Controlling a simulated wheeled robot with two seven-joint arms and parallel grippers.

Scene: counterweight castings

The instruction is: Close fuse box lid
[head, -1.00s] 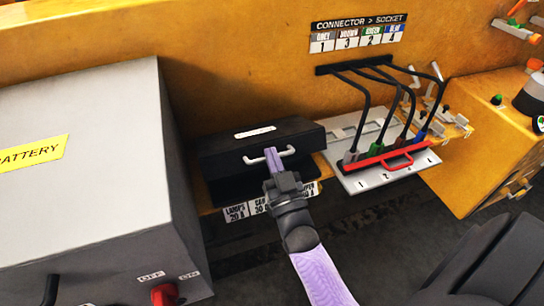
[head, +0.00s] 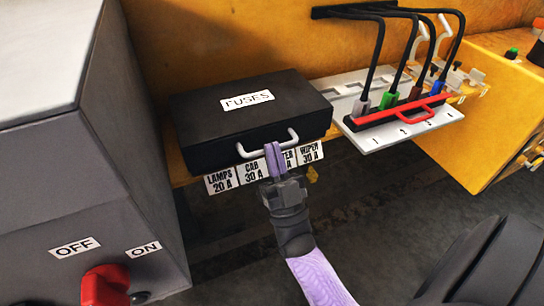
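The fuse box (head: 215,148) is a black box with its black lid (head: 280,108) lying flat on top, and a white FUSES label (head: 247,100) faces up. A pale bar handle (head: 293,135) sits on the lid's front edge. My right gripper (head: 274,152) is at the handle, its lilac fingers close together and overlapping the bar. Whether they grip the bar or only touch it is hard to tell. The inside of the box is hidden. My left gripper is not in view.
A grey battery box (head: 130,150) with a red switch (head: 105,286) stands at the left. Right of the fuse box is a white socket plate (head: 400,132) with a red bar (head: 405,108) and several black cables. Fuse rating labels (head: 220,181) hang below the box front.

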